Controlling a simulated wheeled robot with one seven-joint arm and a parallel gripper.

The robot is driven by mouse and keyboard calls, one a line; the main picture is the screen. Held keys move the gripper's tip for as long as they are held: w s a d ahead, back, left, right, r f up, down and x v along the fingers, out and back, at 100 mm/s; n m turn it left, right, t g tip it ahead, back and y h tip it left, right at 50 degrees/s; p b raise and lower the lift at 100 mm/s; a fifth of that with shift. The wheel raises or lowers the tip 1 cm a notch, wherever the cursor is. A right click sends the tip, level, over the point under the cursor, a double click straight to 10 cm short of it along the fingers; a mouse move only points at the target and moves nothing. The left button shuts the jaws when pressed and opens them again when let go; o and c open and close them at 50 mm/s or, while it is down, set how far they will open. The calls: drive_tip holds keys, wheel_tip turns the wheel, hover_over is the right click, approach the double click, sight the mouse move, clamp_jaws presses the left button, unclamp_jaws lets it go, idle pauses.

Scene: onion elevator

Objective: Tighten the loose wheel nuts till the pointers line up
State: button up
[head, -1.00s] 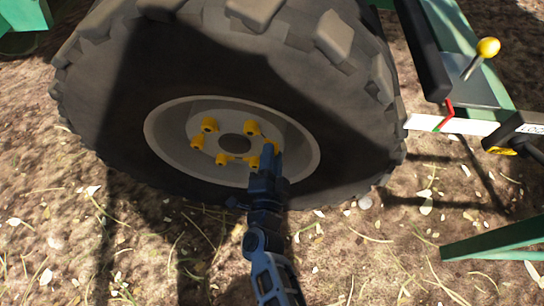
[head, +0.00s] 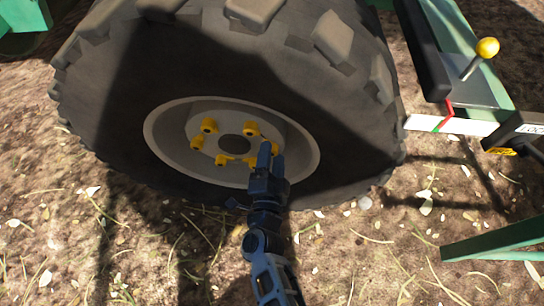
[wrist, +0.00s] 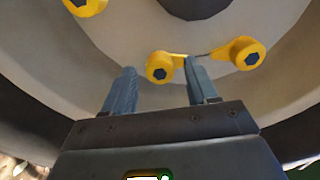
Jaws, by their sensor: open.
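The wheel's pale rim (head: 160,138) shows in the head view, with several yellow wheel nuts, such as the upper left nut (head: 209,124), in a ring around a dark hub hole (head: 235,144). My gripper (head: 271,150) is at the ring's lower right, partly covering nuts there. In the wrist view my gripper (wrist: 158,76) is open and empty. A near nut (wrist: 162,67) appears between the fingertips; contact cannot be told. Its pointer reaches right, towards the left-reaching pointer of the right nut (wrist: 246,54). Another nut (wrist: 85,4) is cut off at the top.
The big black tyre (head: 110,110) surrounds the rim. At the right are a green frame (head: 485,85), a yellow-knobbed lever (head: 487,48) and a white bar (head: 460,125). A green beam (head: 495,243) is at lower right. Straw-strewn soil (head: 130,250) lies in front.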

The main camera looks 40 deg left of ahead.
drive_tip(key=p+v, duration=0.2)
drive_tip(key=v, duration=0.5)
drive_tip(key=shift+s+d, duration=0.2)
drive_tip(key=shift+s, duration=0.15)
drive_tip(key=s+d+r+n+h, duration=0.1)
drive_tip(key=s+d+r+h, duration=0.3)
drive_tip(key=d, duration=0.6)
drive_tip(key=s+d+r+n+t, duration=0.1)
drive_tip(key=s+d+r, duration=0.3)
drive_tip(key=d, duration=0.6)
drive_tip(key=s+d+r+n+h, duration=0.1)
drive_tip(key=s+d+r+h, duration=0.1)
drive_tip(key=s+d, duration=0.65)
drive_tip(key=s+d+r+n+g+h, duration=0.1)
drive_tip(key=s+d+r+n+h, duration=0.3)
drive_tip(key=d+r, duration=0.7)
wheel_tip(320, 180, up, 30)
drive_tip(key=s+m+p, duration=0.1)
drive_tip(key=p, duration=2.7)
drive_tip(key=shift+a+f, duration=0.2)
drive_tip(key=shift+a, duration=0.2)
